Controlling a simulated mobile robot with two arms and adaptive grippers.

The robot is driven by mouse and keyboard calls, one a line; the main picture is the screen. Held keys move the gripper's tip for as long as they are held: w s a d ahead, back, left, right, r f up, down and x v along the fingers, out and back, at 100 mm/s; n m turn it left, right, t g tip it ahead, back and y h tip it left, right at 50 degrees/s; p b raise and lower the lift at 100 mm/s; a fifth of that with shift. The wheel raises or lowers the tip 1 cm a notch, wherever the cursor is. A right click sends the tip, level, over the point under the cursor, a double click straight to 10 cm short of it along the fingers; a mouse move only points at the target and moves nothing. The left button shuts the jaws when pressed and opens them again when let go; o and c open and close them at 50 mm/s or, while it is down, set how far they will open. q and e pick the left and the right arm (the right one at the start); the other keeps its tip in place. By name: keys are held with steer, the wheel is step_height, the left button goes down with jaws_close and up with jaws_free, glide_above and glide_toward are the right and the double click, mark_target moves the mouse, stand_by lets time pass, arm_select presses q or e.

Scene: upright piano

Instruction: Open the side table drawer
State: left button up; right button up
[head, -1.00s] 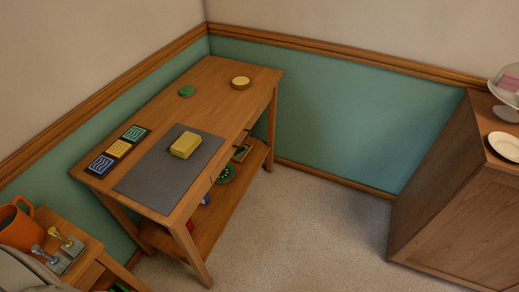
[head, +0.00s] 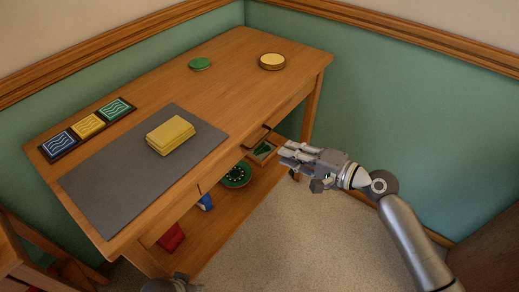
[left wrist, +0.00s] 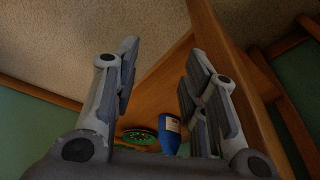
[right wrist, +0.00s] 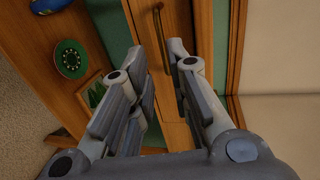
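The wooden side table (head: 232,66) stands against the green wall, with drawer fronts under its top's front edge. A dark drawer handle (head: 268,128) shows on the front, and the right wrist view shows a thin dark handle (right wrist: 159,22) on the wood. The drawer looks shut. My right gripper (head: 286,154) is in front of and slightly right of that handle, apart from it. Its fingers (right wrist: 160,55) are open and empty, pointing at the table front. My left gripper (left wrist: 160,58) is open and empty, low by the table's near end; only a bit of it shows in the head view.
On top lie a grey mat (head: 100,190) with a yellow block (head: 171,134), a green disc (head: 200,63), a round box (head: 272,61) and a patterned tile tray (head: 88,125). The lower shelf holds a green plate (head: 236,175) and a blue bottle (left wrist: 170,135). Carpet in front is clear.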

mark_target(260, 141)
steer(key=b+x, duration=0.1)
steer(key=x, duration=0.9)
steer(key=shift+w+a, duration=0.1)
steer(key=shift+a, duration=0.15)
arm_select(q)
steer(key=v, duration=0.2)
steer(key=w+v, duration=0.1)
steer(key=shift+s+r, duration=0.1)
steer(key=shift+r, duration=0.4)
arm_select(e)
jaws_close()
